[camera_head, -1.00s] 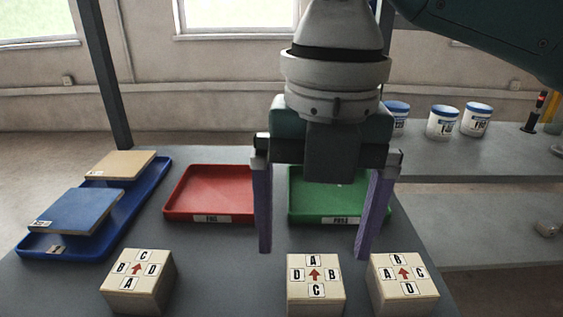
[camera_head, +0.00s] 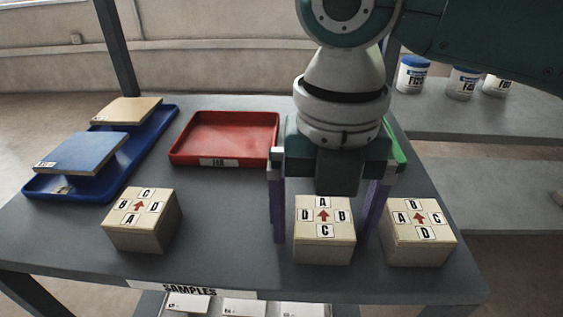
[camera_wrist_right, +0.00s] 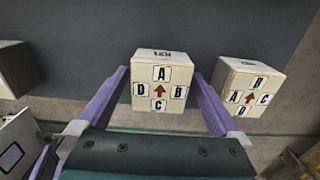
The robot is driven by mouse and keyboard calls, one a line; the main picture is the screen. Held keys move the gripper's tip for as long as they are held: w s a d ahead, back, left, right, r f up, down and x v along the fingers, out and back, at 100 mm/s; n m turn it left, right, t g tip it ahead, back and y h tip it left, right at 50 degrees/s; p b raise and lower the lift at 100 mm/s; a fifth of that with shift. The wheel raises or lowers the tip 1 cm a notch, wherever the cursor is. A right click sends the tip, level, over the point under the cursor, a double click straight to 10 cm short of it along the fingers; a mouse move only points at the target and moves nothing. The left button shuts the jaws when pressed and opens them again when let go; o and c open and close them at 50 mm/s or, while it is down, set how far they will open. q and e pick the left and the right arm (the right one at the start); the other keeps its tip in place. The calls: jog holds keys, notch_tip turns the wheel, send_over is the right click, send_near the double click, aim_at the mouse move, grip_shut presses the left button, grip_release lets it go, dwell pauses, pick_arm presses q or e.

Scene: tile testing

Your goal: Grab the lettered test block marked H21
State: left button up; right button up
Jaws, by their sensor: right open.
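Three cream lettered blocks with red arrows stand on the grey table. The middle block (camera_head: 323,246) is partly in front of my right gripper (camera_head: 322,230) in the head view. In the right wrist view, the middle block (camera_wrist_right: 160,88) lies between the open purple fingers of my right gripper (camera_wrist_right: 160,73), with a gap on each side. Its far face carries an upside-down label that looks like H21, though it is small. The right block (camera_head: 419,236) and left block (camera_head: 141,222) stand apart; their codes are unreadable. My left gripper is not in view.
A red tray (camera_head: 222,160) and a mostly hidden green tray (camera_head: 397,150) lie behind the blocks. A blue tray (camera_head: 150,150) with two tiles is at left. A SAMPLES shelf is below the front edge. The right block stands close to my right finger.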

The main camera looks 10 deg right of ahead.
jog(key=shift+r, duration=0.1)
grip_shut()
dwell(0.7)
